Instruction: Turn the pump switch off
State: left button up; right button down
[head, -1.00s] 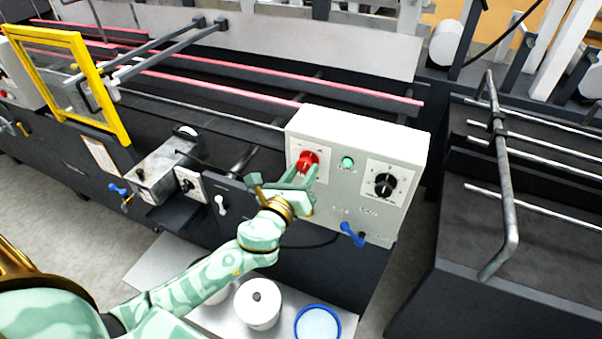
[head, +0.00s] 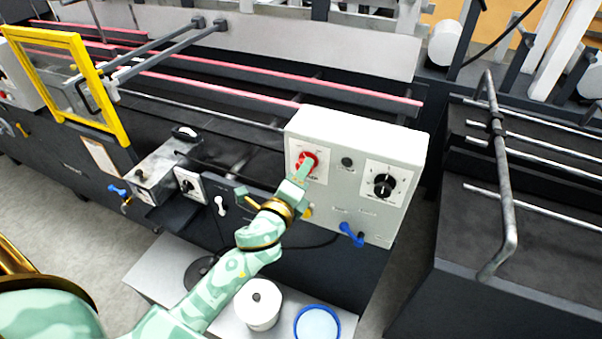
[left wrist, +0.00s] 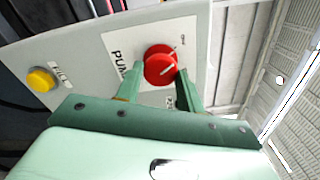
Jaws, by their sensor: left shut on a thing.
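The pump switch is a round red knob (head: 308,158) on a white plate at the left of the grey control box (head: 345,127). In the left wrist view the red knob (left wrist: 160,66) shows a pale pointer line, tilted, and part of the "PUMP" lettering beside it. My left gripper (head: 303,167) is at the knob, its two green fingers on either side of it, shut on it. The fingers cover part of the knob and plate in the head view. The small round lamp (head: 347,163) right of the knob is dark. My right gripper is not in view.
A black dial (head: 384,186) sits on the box's right plate, with a blue-handled valve (head: 351,235) below. A yellow button (left wrist: 41,79) shows in the left wrist view. A white lidded pot (head: 258,305) and blue-rimmed dish (head: 317,324) stand below.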

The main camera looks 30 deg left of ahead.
pick_arm(q)
jog(key=shift+n, duration=0.4)
jog(key=o, duration=1)
jog(key=shift+s, duration=0.1)
jog(key=s+b, duration=0.1)
jog(key=s, duration=0.4)
jog(key=s+b, duration=0.1)
jog(key=s, duration=0.4)
jog(key=s+d+b, duration=0.1)
jog(key=s, duration=0.5)
